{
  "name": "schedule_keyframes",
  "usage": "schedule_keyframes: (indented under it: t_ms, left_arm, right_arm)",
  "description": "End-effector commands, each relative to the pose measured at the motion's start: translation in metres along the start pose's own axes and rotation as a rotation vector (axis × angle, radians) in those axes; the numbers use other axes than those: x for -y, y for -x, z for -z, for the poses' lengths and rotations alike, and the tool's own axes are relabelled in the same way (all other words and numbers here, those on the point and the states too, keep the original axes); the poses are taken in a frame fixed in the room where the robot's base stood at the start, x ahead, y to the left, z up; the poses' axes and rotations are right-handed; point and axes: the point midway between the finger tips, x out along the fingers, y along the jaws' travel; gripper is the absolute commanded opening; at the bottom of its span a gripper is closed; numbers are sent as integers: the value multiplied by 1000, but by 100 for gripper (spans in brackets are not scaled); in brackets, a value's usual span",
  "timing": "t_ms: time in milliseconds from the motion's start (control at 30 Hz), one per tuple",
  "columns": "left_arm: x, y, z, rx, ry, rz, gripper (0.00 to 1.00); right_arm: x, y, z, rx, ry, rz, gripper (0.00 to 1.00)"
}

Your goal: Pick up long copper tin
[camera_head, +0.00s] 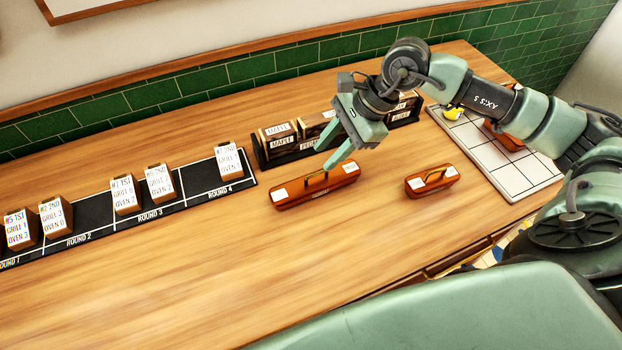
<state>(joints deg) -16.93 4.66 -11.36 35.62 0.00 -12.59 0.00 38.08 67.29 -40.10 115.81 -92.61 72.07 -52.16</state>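The long copper tin (300,195) lies on the wooden counter in the middle of the view, with a raised handle on top and pale labels near both ends. My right gripper (330,153) hangs just above and behind the tin, with its two fingers spread apart. One fingertip shows close to the tin's handle; I cannot tell whether it touches. Nothing shows between the fingers. A shorter copper tin (431,181) stands to the right on the counter. My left gripper is not in view.
A dark rack (262,154) with labelled boxes stands behind the long tin. A black strip (193,180) with ticketed blocks runs along the left. A white grid board (507,180) at the right holds a yellow item (452,113) and another copper tin (509,142). The front counter is clear.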

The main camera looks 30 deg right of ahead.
Motion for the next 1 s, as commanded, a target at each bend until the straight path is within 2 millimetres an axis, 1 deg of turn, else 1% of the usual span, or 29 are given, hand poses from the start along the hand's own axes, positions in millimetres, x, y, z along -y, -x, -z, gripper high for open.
schedule_keyframes:
  t_ms: [33,133,333,500,633,733,933,967,1000]
  left_arm:
    - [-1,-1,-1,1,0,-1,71]
    - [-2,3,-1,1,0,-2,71]
    - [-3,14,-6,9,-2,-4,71]
    - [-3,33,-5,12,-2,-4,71]
    - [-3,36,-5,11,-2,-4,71]
    - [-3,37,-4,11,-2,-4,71]
    - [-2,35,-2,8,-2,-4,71]
    - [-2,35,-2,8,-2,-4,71]
    - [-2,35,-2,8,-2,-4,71]
  right_arm:
    - [0,2,11,-41,13,-4,33]
    - [-1,-1,20,-75,22,-13,33]
    - [-1,-22,19,-72,20,-14,33]
    - [-2,-46,17,-69,19,-16,33]
    - [-2,-65,20,-69,19,-14,33]
    - [-2,-71,21,-71,21,-12,33]
    - [-2,-72,22,-70,21,-11,33]
    - [-2,-72,22,-70,21,-11,25]
    - [-2,-72,22,-70,20,-11,14]
